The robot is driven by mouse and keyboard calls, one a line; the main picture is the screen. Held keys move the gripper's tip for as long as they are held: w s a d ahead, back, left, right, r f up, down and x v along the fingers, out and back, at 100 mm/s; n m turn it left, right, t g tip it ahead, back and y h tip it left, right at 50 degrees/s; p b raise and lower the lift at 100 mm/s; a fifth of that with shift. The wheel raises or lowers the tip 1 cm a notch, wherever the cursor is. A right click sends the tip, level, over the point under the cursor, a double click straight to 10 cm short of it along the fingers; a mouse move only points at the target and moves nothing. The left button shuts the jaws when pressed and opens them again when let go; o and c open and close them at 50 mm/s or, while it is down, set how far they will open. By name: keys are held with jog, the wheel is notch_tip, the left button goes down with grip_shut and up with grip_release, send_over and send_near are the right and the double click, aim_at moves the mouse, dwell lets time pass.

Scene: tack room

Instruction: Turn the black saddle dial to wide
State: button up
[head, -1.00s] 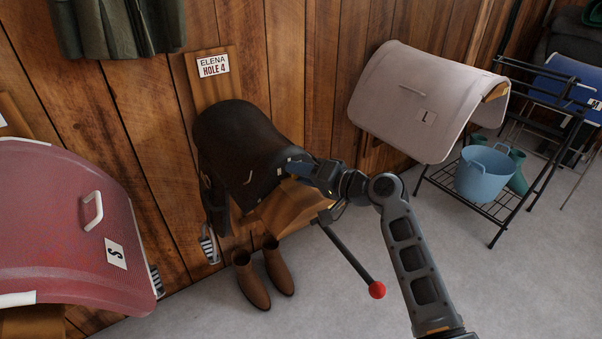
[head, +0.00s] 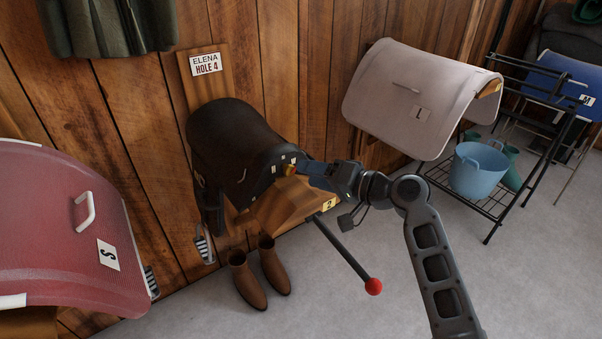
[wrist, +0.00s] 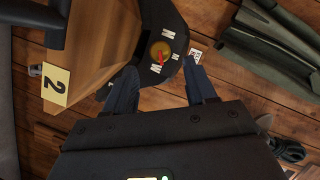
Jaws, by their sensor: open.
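The black saddle (head: 230,135) sits on a wooden rack against the wall, under a sign reading ELENA HOLE 4. Its dial (wrist: 161,50) is a round brass-coloured knob with a red pointer, on the saddle's black end face. In the wrist view the pointer is directed down toward my gripper, near a small white label (wrist: 155,68). Several such labels surround the dial; I cannot read them surely. My gripper (wrist: 161,88) is open and empty, its blue-grey fingers short of the dial. In the head view the dial (head: 290,171) shows just left of my fingertips.
A wooden rack arm with a yellow 2 tag (head: 329,204) and a red-knobbed bar (head: 373,286) lie below my gripper. Brown boots (head: 260,274) stand on the floor. A red saddle (head: 60,230) is left, a pale saddle (head: 415,95) right. Open floor lies in front.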

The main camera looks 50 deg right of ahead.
jog(key=shift+v, duration=1.25)
